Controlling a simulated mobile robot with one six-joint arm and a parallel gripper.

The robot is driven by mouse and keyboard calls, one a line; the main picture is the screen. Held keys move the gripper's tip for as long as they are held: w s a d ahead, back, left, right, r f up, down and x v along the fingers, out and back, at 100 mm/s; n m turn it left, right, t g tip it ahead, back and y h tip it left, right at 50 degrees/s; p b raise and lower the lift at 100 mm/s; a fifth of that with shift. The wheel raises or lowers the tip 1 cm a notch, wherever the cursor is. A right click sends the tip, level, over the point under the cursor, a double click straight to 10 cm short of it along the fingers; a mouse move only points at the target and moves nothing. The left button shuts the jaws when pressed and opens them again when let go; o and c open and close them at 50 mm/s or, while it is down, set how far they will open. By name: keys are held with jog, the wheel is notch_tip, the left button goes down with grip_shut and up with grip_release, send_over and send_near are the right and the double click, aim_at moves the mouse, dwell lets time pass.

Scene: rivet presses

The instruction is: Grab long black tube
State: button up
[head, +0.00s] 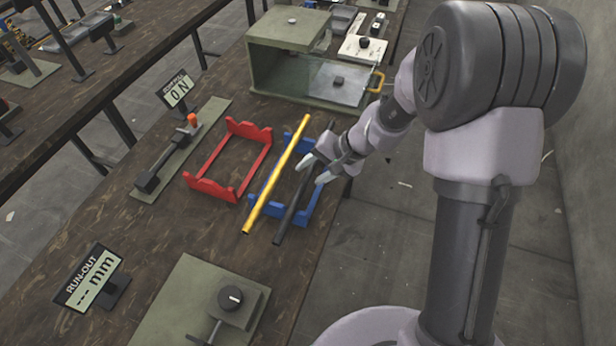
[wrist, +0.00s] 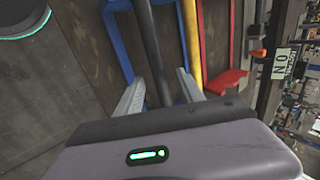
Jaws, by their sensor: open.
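The long black tube (head: 291,212) lies across the blue rack (head: 312,203) near the table's right edge, side by side with a yellow tube (head: 275,178). My gripper (head: 314,171) is at the tube's middle, its fingers open. In the wrist view the black tube (wrist: 150,45) runs between the two open fingertips (wrist: 158,86), with a gap on each side. The yellow tube (wrist: 191,45) passes just beyond the right finger. Part of the black tube is hidden behind my gripper in the head view.
An empty red rack (head: 198,184) stands left of the blue one. A green box with a clear front (head: 285,62) stands at the back. A dial unit (head: 232,300) and a run-out sign (head: 95,280) are at the front. Bare tabletop (head: 150,220) lies at the left.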

jog(key=shift+r, duration=0.1)
grip_shut()
